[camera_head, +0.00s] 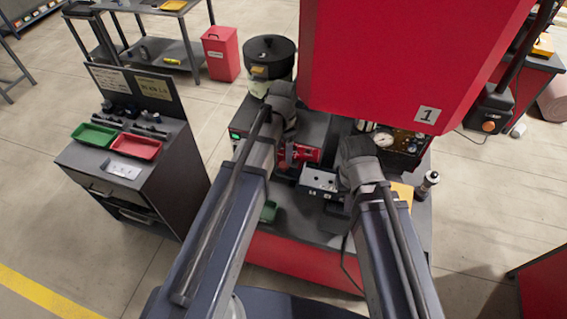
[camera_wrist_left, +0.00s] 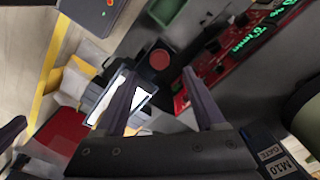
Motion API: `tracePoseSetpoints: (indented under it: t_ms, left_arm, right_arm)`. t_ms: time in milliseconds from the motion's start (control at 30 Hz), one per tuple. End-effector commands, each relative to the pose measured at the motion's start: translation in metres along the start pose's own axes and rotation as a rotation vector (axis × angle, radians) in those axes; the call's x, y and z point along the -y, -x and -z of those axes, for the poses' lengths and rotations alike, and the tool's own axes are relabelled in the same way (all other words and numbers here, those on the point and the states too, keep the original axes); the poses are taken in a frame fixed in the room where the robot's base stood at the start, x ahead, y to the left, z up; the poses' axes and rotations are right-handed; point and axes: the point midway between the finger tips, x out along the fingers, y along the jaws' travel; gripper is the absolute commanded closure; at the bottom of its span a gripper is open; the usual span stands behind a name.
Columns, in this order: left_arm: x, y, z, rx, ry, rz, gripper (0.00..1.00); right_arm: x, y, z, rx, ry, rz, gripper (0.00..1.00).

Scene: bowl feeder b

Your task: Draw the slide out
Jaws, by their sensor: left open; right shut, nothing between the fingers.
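I cannot pick out the slide for certain. A red block (camera_head: 306,153) sits on the machine bench, between my two arms, and a grey box (camera_head: 320,181) with round holes stands in front of it. My left gripper (camera_head: 286,118) is over the bench at the left of the red block, its fingers mostly hidden by the arm. The left wrist view shows its two fingers (camera_wrist_left: 162,90) spread and empty, near a dark box with a red round button (camera_wrist_left: 159,59). My right gripper (camera_head: 358,166) is right of the grey box, shut and empty, its fingertips hidden.
A dark bowl feeder (camera_head: 270,50) stands behind my left gripper. A large red housing (camera_head: 395,60) overhangs the bench. A pressure gauge (camera_head: 384,140) is close behind my right wrist. A side cabinet at left carries a green tray (camera_head: 94,135) and a red tray (camera_head: 136,147).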

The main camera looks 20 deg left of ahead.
Motion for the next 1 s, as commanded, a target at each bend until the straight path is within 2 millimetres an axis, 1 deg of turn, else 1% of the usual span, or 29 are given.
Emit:
tracePoseSetpoints:
  t_ms: [33,300,400,533,800,833,867,1000]
  left_arm:
    - [0.0,-0.011,0.0,0.0,0.0,0.0,0.29]
    - [0.0,-0.047,0.0,0.0,0.0,0.0,0.29]
    - [0.0,-0.057,0.0,0.0,0.0,0.0,0.29]
    - [0.0,-0.063,0.0,0.0,0.0,0.0,0.29]
    - [0.0,-0.062,0.0,0.0,0.0,0.0,0.29]
    - [0.0,-0.062,0.0,0.0,0.0,0.0,0.3]
    - [0.0,-0.062,0.0,0.0,0.0,0.0,0.33]
    - [0.0,-0.062,0.0,0.0,0.0,0.0,0.49]
  right_arm:
    - [0.001,-0.011,0.001,0.0,0.003,-0.001,1.0]
    - [0.004,-0.047,0.003,-0.002,0.022,-0.003,1.0]
    - [0.005,-0.057,0.004,-0.002,0.021,-0.002,1.0]
    - [0.005,-0.062,0.004,-0.003,0.02,-0.002,1.0]
    - [0.005,-0.061,0.004,-0.003,0.019,-0.002,1.0]
    - [0.005,-0.061,0.004,-0.003,0.019,-0.002,1.0]
    - [0.005,-0.061,0.004,-0.003,0.019,-0.002,1.0]
    - [0.005,-0.061,0.004,-0.002,0.019,-0.002,1.0]
